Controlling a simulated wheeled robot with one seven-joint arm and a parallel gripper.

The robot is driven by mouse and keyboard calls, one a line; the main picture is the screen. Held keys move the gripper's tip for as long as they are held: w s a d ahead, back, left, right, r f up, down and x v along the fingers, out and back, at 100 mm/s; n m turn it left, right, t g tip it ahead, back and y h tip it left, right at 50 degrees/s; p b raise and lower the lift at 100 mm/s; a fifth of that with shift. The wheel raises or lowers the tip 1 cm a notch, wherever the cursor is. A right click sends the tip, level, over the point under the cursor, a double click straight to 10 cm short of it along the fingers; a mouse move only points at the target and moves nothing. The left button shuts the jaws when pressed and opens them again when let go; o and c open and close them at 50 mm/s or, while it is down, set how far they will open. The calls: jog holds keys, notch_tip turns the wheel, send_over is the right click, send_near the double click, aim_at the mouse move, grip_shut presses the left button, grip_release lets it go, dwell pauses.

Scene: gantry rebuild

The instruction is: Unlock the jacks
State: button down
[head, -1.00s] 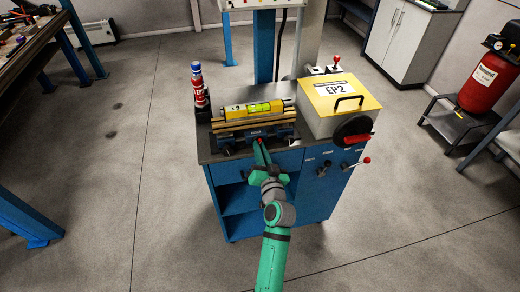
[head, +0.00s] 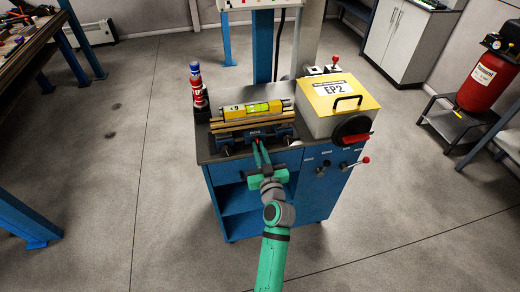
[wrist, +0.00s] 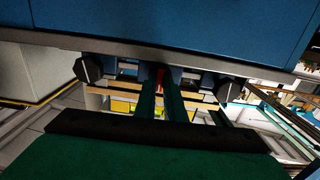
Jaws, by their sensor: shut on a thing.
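A blue jack unit (head: 238,137) with dark knobs sits at the front of the blue cabinet's top (head: 206,152), under wooden strips (head: 226,124) and a yellow level (head: 236,111). In the wrist view, a dark knob (wrist: 87,69) shows at left and another (wrist: 230,86) at right. A small red lever (wrist: 160,74) stands between them. My green gripper (head: 257,144) reaches the unit's front middle. In the wrist view its fingers (wrist: 160,84) are shut on the red lever, which they partly hide. The lever's lock position cannot be told.
A box with a yellow lid marked EP2 (head: 318,115) stands right of the jack unit. A black wheel (head: 352,129) and a red-knobbed lever (head: 364,161) stick out there. Red and blue cans (head: 197,88) stand at left. The floor in front is clear.

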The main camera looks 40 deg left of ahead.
jog(key=shift+w+d, duration=0.15)
jog(key=shift+d, duration=0.05)
jog(key=c, duration=2.2)
grip_release()
jog(key=shift+o, duration=0.4)
jog(key=shift+s+a, duration=0.1)
jog(key=shift+s, duration=0.1)
jog(key=v, duration=1.1)
jog(key=shift+w, duration=0.1)
